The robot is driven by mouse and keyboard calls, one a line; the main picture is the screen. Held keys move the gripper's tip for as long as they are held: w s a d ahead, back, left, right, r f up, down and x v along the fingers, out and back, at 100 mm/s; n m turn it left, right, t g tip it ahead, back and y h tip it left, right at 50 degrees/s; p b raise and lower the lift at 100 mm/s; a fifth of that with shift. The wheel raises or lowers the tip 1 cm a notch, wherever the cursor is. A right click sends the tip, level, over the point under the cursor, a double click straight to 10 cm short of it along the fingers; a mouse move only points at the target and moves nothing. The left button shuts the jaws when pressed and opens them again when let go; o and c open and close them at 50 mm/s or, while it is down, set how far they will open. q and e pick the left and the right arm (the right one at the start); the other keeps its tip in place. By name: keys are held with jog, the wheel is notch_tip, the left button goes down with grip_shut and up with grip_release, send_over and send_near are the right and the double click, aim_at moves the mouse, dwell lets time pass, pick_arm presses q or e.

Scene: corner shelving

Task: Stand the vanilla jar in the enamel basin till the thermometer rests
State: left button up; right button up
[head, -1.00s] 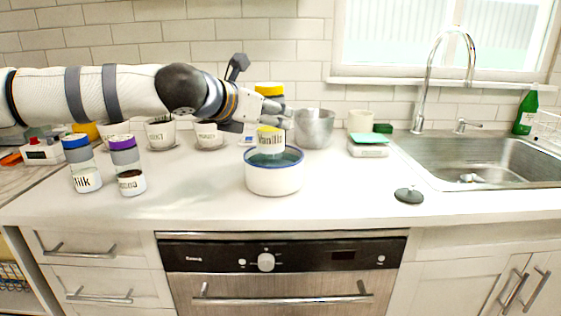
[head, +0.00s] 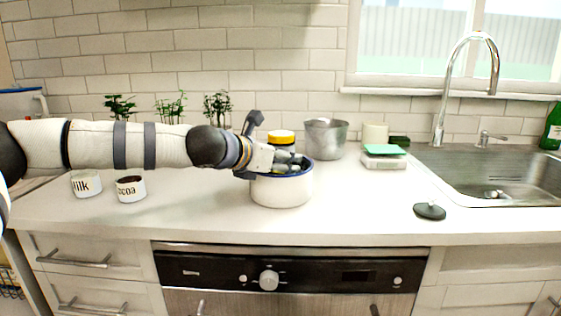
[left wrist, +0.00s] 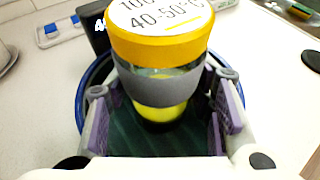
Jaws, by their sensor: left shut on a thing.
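The vanilla jar (head: 281,137) has a yellow lid and a grey band. In the left wrist view the jar (left wrist: 163,90) is upright, with a temperature label on its lid and yellow contents below. My left gripper (head: 287,163) is shut on it from the left, over the basin's rim. The white enamel basin (head: 282,192) has a blue rim and dark greenish liquid. The jar's lower part is inside it; whether it touches the bottom is hidden. A black panel with white digits (left wrist: 97,28), perhaps the thermometer, stands behind the jar. My right gripper is not in view.
Milk (head: 87,186) and cocoa (head: 131,189) jars stand left, partly behind my arm. Potted herbs (head: 217,108) stand behind it. A metal pot (head: 326,138) is behind the basin. A dark disc (head: 430,211) lies right, before the sink (head: 490,175). The front counter is clear.

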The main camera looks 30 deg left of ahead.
pick_arm(q)
jog(key=o, duration=1.4)
jog(key=shift+f, duration=0.15)
jog(key=shift+r, duration=0.25)
jog(key=p+v, duration=0.4)
jog(key=v, duration=0.8)
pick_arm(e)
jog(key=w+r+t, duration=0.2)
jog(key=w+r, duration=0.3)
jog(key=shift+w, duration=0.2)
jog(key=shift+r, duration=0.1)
